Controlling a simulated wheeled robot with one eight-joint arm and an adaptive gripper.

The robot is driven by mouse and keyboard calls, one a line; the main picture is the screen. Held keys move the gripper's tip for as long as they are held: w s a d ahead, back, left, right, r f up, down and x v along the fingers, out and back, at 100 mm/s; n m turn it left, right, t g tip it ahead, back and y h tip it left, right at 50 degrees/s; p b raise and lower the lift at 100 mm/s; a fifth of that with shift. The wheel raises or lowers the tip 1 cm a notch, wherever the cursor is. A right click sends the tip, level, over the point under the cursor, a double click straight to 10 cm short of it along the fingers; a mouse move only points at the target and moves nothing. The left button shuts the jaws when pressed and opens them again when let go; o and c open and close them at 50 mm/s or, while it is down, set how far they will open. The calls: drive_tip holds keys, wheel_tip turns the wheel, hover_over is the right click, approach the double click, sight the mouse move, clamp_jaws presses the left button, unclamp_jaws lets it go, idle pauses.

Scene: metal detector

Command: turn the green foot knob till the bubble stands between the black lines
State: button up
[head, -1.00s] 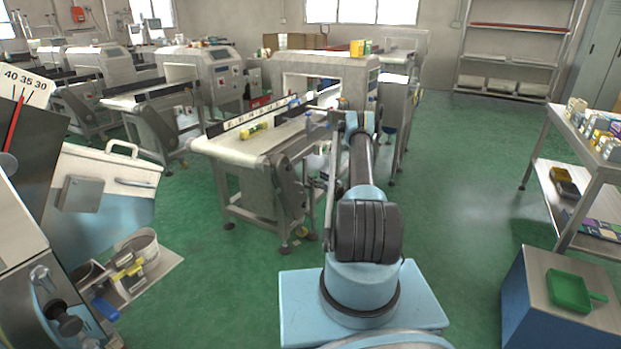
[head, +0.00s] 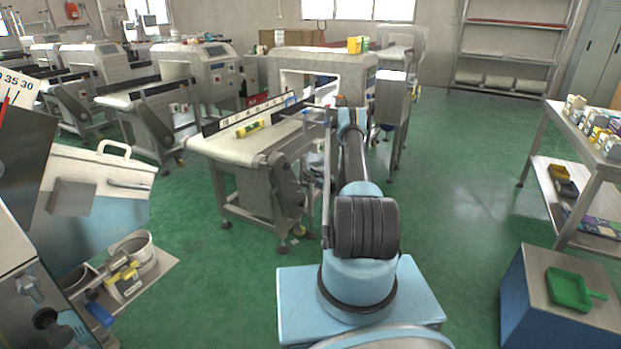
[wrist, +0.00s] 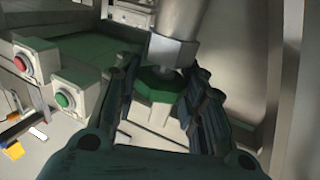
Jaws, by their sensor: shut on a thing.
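The green foot knob (wrist: 152,84) shows in the wrist view, below a grey metal leg fitting (wrist: 172,50). My gripper (wrist: 160,97) has its dark fingers on both sides of the knob and is shut on it. The fingers hide the knob's sides. In the head view a yellow spirit level (head: 250,129) lies on the pale belt of the nearest metal detector (head: 240,146). Its bubble and black lines are too small to read. The knob cannot be made out in the head view, where my arm covers part of the machine.
A red button (wrist: 22,62) and a green button (wrist: 62,99) sit on boxes beside my gripper in the wrist view. A steel table with small boxes (head: 596,138) and a cabinet with a green dustpan (head: 568,288) stand at the right. Green floor lies open between.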

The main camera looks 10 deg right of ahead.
drive_tip(key=shift+a+h, duration=0.1)
drive_tip(key=shift+h, duration=0.2)
drive_tip(key=shift+m+t+h, duration=0.6)
drive_tip(key=shift+m+h, duration=0.1)
drive_tip(key=o, duration=1.1)
drive_tip(key=shift+f, duration=0.1)
drive_tip(key=shift+r, duration=5)
